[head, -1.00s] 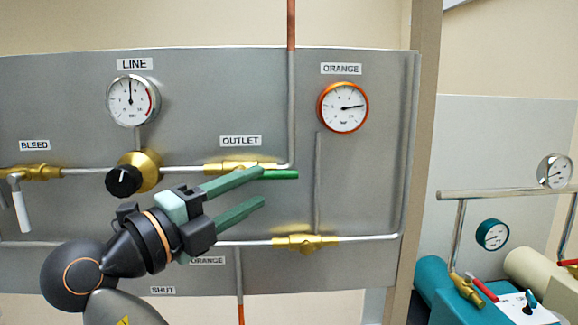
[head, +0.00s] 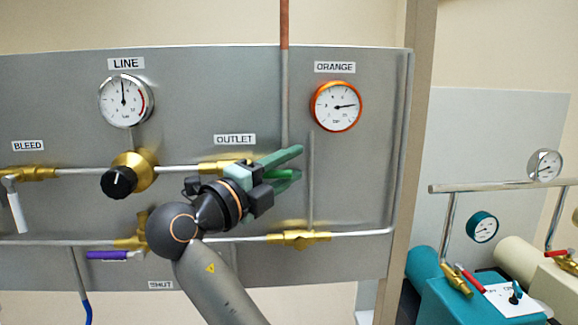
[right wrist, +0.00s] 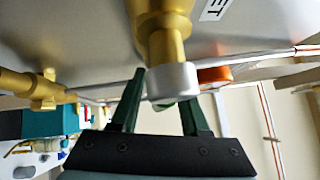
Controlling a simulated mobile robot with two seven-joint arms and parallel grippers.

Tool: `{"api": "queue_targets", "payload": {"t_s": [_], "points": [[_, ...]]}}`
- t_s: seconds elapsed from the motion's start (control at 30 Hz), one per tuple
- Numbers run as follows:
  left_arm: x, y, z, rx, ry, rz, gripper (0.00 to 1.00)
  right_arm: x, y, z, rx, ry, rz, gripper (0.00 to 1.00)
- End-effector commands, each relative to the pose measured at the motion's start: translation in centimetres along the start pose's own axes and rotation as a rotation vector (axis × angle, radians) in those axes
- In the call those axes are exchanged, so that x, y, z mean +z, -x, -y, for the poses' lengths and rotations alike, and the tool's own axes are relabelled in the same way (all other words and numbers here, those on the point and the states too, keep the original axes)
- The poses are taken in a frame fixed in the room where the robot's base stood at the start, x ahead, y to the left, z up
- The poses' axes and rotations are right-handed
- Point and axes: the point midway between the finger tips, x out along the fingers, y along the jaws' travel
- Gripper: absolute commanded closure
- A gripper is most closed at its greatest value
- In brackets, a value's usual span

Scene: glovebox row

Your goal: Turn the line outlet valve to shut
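The line outlet valve (head: 222,166) is a brass body on the upper pipe under the OUTLET label. My left gripper is not in view.
The black-knobbed regulator (head: 120,181) and white-handled BLEED valve (head: 34,173) lie left. Below are a brass valve (head: 300,238) and a purple lever (head: 107,255). The LINE gauge (head: 124,100) and ORANGE gauge (head: 335,106) sit above. A teal unit (head: 470,295) stands right.

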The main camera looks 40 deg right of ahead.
Motion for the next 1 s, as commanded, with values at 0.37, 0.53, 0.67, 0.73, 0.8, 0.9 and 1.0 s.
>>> {"api": "queue_targets", "payload": {"t_s": [0.37,0.53,0.67,0.73,0.8,0.9,1.0], "points": [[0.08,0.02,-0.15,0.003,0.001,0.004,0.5,0.01,0.04,0.0,0.0,0.0,0.0,0.99],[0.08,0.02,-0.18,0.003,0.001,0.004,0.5,0.01,0.05,0.0,0.0,0.001,0.0,1.0],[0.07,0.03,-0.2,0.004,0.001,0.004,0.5,0.01,0.05,0.0,0.0,0.001,0.0,1.0],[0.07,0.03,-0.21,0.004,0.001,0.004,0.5,0.01,0.05,0.0,0.0,0.001,0.0,1.0],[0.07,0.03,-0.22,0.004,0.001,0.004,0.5,0.01,0.05,0.0,0.0,0.001,0.0,1.0],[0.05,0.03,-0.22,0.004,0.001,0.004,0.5,0.01,0.05,0.0,0.0,0.001,0.0,1.0],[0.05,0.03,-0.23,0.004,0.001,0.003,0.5,0.01,0.05,0.0,0.0,0.001,0.0,1.0]]}}
